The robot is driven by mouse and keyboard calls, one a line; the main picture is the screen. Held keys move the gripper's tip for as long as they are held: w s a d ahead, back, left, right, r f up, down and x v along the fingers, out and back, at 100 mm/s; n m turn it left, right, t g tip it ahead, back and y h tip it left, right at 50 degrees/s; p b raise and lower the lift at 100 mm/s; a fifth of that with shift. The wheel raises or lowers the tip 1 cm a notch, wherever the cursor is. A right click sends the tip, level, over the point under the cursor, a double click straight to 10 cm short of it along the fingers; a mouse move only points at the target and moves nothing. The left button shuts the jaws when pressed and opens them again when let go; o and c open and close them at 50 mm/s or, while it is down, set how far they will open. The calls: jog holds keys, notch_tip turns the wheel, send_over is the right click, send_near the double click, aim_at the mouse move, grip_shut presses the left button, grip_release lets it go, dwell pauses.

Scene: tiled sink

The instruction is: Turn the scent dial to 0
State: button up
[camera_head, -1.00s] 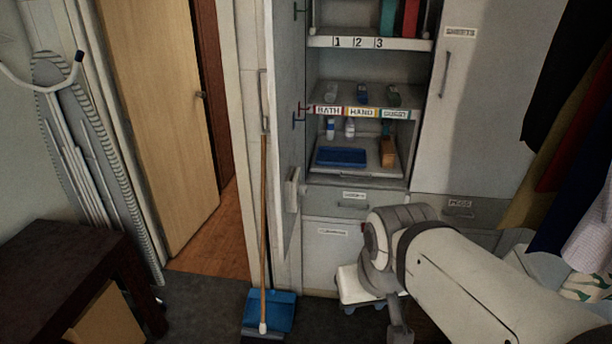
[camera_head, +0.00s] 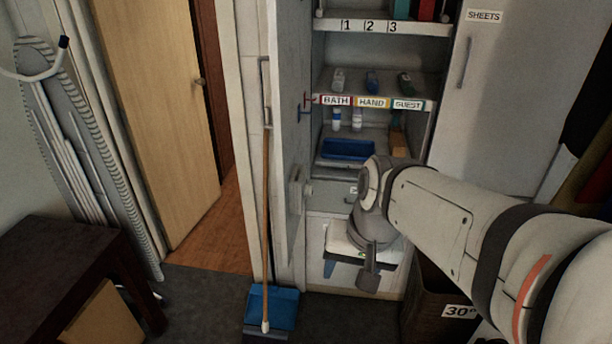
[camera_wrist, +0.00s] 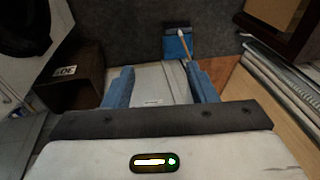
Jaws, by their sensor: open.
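No scent dial can be made out clearly in either view. A small pale fitting (camera_head: 297,190) sticks out from the open cabinet door (camera_head: 291,110) in the head view; it is too small to identify. My gripper (camera_head: 345,268) is low in front of the cabinet's lower front, partly hidden by my wrist. In the wrist view my gripper (camera_wrist: 160,86) is open, its two blue fingers wide apart with nothing held. A pale panel (camera_wrist: 153,75) with a small label shows beyond the fingers.
Cabinet shelves (camera_head: 374,101) carry several small bottles and a blue tray (camera_head: 347,150). A broom (camera_head: 265,220) stands in a blue dustpan (camera_head: 272,305) left of my gripper. A dark bin (camera_head: 430,300) marked 30° stands at right, and a dark table (camera_head: 70,255) at left.

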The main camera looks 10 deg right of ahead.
jog(key=w+a+f+m+g+y+b, duration=0.2)
jog(key=w+f+m+y, duration=0.15)
jog(key=w+m, duration=0.5)
jog(key=m+t+y+b, duration=0.55)
jog(key=m+y, duration=0.65)
jog(key=m, duration=0.7)
send_near(309, 190)
jog(key=w+f+p+x, duration=0.1)
jog(key=p+x, duration=0.1)
jog(key=x, duration=0.5)
jog(key=shift+w, duration=0.25)
jog(key=shift+d+t, duration=0.1)
jog(key=shift+t, duration=0.15)
jog(key=shift+c, duration=0.5)
